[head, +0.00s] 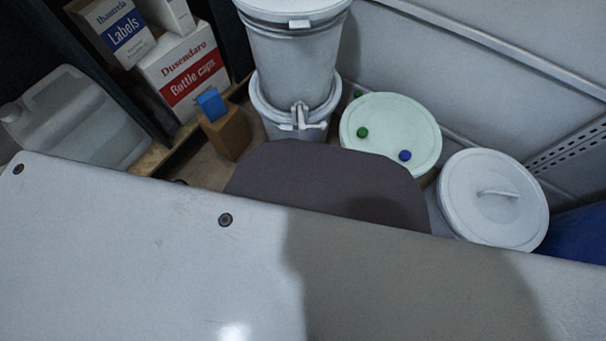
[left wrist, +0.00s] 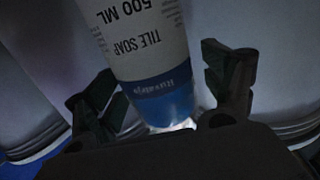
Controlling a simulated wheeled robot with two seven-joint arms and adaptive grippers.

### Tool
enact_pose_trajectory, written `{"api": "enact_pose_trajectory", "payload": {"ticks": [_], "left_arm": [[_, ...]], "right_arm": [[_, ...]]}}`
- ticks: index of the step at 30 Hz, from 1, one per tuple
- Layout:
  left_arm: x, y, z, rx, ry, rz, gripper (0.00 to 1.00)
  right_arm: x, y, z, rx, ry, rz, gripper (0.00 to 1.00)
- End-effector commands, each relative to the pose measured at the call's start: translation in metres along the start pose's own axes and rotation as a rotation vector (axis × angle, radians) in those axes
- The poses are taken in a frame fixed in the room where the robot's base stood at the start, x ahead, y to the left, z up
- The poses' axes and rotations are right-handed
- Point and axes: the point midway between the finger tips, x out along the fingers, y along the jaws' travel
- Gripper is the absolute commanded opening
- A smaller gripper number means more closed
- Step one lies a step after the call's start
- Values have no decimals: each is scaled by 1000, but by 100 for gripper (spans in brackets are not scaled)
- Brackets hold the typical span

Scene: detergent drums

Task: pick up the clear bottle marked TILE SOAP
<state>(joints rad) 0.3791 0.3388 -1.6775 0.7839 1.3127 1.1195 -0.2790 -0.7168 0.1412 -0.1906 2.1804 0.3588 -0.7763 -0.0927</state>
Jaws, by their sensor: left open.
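The TILE SOAP bottle (left wrist: 150,50) shows in the left wrist view, with its lettering upside down in the picture. It has a white label reading TILE SOAP and 500 ML, and a blue band at the lower end. A small clear, shiny part shows below the band. Its other end is cut off by the top of the picture. My left gripper (left wrist: 155,80) is open, with one dark finger on each side of the bottle. I cannot tell whether either finger touches it. In the head view I see neither the bottle nor a gripper.
In the head view a grey panel (head: 150,240) fills the foreground, with a dark rounded shape (head: 330,185) behind it. Beyond stand stacked white drums (head: 295,60), a pale green lid (head: 390,125) with caps, a white lidded drum (head: 495,215), cartons (head: 180,75) and a jug (head: 75,120).

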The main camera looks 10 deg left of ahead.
Motion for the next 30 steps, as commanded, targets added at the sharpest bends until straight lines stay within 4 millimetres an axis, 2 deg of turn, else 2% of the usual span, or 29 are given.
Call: {"api": "enact_pose_trajectory", "payload": {"ticks": [4, 21, 30], "left_arm": [[0, 0, 0, 0, 0, 0, 83], [1, 0, -1, 0, 3, 0, 10], [0, 0, -2, 0, 2, -1, 8]], "right_arm": [[0, 0, 3, 2, -4, 0, 62], [-1, -1, 7, 5, -11, 0, 62], [-1, 0, 2, 1, -4, 0, 62]]}}
